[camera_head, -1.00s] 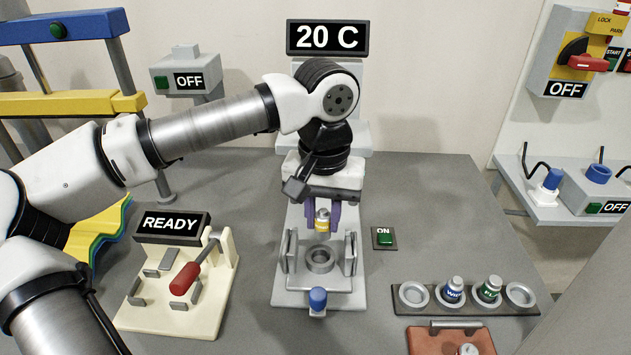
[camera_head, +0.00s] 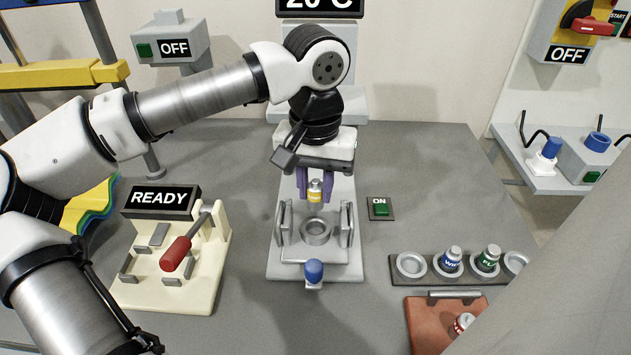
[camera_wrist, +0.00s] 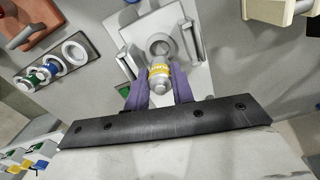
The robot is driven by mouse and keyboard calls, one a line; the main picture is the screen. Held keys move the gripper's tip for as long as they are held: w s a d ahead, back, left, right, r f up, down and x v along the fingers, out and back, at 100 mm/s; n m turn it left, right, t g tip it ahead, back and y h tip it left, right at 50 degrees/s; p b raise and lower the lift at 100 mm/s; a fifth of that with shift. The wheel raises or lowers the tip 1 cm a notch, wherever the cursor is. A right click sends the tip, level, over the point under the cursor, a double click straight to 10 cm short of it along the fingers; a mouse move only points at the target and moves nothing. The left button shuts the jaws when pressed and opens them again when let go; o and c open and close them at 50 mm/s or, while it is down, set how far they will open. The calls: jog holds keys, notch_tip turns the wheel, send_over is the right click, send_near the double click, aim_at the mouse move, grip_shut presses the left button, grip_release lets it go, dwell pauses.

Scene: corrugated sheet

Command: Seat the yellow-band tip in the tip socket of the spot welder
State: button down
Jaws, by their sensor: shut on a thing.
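My gripper (camera_head: 315,184) is shut on the yellow-band tip (camera_head: 315,196), a small silver piece with a yellow band, held between its purple fingers. The tip hangs roughly upright above the spot welder's grey base (camera_head: 284,272). Below it is the ring-shaped tip socket (camera_head: 316,233), which appears empty. In the wrist view the tip (camera_wrist: 159,74) is between the finger ends (camera_wrist: 160,86), and the socket ring (camera_wrist: 160,43) shows just beyond it. The tip looks apart from the socket; the exact gap is hard to tell.
Grey clamp-like uprights (camera_head: 346,224) flank the socket, and a blue knob (camera_head: 314,271) stands in front. A green ON button (camera_head: 381,208) is to the right. A rack (camera_head: 428,280) holds blue and green-banded pieces. A READY fixture (camera_head: 205,270) with a red handle stands left.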

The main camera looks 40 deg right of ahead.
aim_at(315, 204)
jog(key=shift+f+b, duration=1.4)
jog(key=shift+f, duration=0.7)
jog(key=shift+f+b, duration=1.6)
jog(key=shift+f, duration=0.1)
jog(key=c, duration=1.1)
grip_release()
jog(key=shift+r, duration=0.1)
jog(key=shift+r, duration=0.1)
notch_tip(315, 204, up, 14)
jog(key=shift+f+p, duration=0.15)
jog(key=shift+p, duration=0.4)
